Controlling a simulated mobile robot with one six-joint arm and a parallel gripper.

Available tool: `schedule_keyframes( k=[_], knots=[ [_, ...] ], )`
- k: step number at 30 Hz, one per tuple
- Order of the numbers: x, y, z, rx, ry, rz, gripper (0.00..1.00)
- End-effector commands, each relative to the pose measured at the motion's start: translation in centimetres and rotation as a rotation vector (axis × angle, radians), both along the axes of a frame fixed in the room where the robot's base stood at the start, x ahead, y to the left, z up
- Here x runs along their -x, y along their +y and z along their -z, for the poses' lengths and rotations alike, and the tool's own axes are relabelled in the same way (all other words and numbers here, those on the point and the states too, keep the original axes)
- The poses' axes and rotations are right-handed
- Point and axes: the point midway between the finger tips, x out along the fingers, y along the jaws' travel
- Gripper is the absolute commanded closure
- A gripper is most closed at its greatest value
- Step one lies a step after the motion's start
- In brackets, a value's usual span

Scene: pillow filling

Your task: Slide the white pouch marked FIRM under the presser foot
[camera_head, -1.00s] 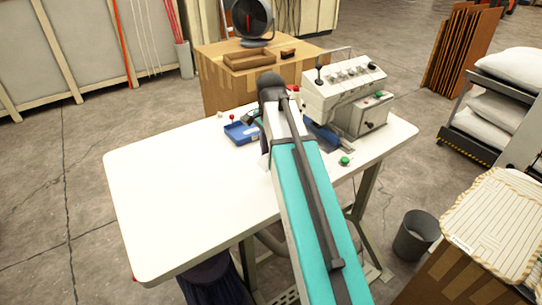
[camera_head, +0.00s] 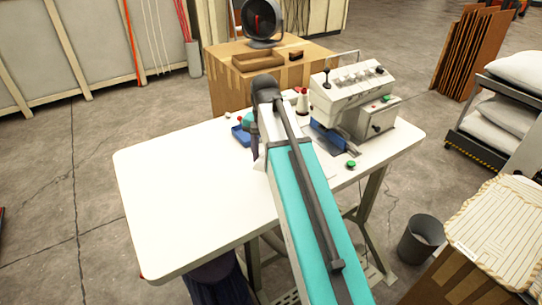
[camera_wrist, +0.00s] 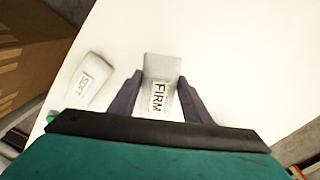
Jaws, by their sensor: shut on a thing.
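In the wrist view the white pouch marked FIRM (camera_wrist: 161,68) lies between the two dark fingers of my gripper (camera_wrist: 160,78), which is shut on it. Its label reads along its length, and its near end is hidden by my gripper body. A second white pouch marked SOFT (camera_wrist: 88,80) lies on the table to the left, apart from my gripper. In the head view the sewing machine (camera_head: 347,92) stands at the table's back right. My arm hides the pouches there, and I cannot make out the presser foot clearly.
The white table (camera_head: 190,190) is clear on its left side. A blue tray (camera_head: 240,136), partly behind my arm, lies near the back edge. A green button (camera_head: 351,164) is right of my arm. A cardboard box (camera_head: 225,85) with a fan (camera_head: 262,20) stands behind.

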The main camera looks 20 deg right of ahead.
Motion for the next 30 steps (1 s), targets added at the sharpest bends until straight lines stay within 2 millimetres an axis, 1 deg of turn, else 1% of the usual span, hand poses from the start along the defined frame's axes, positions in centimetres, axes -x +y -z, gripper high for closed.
schedule_keyframes(
  k=[30],
  knots=[
    [-1.8, 5.8, -1.1, 0.000, 0.000, -0.891, 0.77]
  ],
)
